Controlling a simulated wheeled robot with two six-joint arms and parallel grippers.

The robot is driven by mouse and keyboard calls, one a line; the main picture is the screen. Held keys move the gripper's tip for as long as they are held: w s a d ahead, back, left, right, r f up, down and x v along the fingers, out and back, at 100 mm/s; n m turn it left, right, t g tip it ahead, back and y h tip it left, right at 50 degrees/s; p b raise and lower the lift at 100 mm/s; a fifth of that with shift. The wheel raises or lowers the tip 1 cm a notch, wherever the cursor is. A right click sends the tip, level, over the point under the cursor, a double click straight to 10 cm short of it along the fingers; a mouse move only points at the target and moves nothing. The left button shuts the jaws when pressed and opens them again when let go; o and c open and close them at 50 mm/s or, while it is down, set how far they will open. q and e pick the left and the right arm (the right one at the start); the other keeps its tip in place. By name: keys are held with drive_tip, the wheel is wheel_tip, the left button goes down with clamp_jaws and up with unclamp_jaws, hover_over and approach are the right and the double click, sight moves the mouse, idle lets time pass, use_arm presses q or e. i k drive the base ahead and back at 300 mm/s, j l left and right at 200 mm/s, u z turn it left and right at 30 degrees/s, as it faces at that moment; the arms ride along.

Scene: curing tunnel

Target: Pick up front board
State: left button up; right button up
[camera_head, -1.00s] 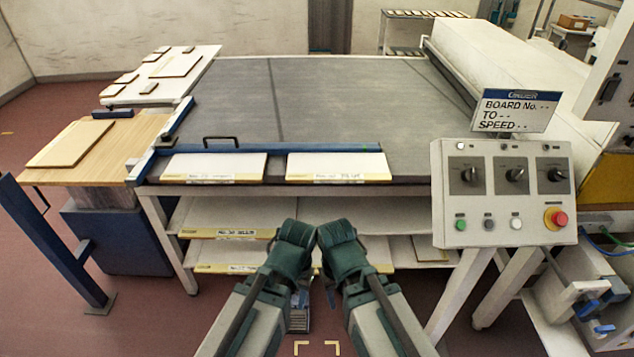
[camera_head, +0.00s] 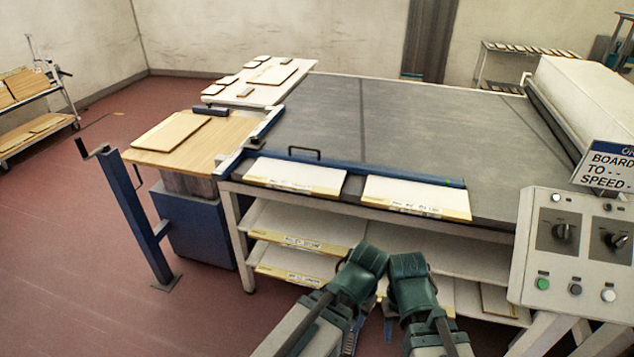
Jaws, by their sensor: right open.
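Two pale boards with labelled tan front edges lie at the front edge of the grey belt table (camera_head: 400,120): a left board (camera_head: 295,174) and a right board (camera_head: 415,195). A wooden board (camera_head: 170,131) lies on the wooden-topped side table (camera_head: 215,140) at left. I cannot tell which is the front board. My two arms come in from the bottom, with green wrists in front of the table's shelves. My right gripper (camera_head: 388,328) is open, small and low between the arms, apart from these boards. My left gripper is mostly hidden by its own arm.
A blue bar (camera_head: 360,170) with a black handle runs along the table behind the two boards. More boards lie on the shelves (camera_head: 330,225) below. A control box (camera_head: 580,250) stands at right. A blue crank post (camera_head: 135,215) stands at left, with open red floor beside it.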

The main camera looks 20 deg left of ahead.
sight(328, 182)
drive_tip(key=i+j, duration=0.7)
drive_tip(key=k+j+u, duration=0.05)
drive_tip(key=j, duration=0.05)
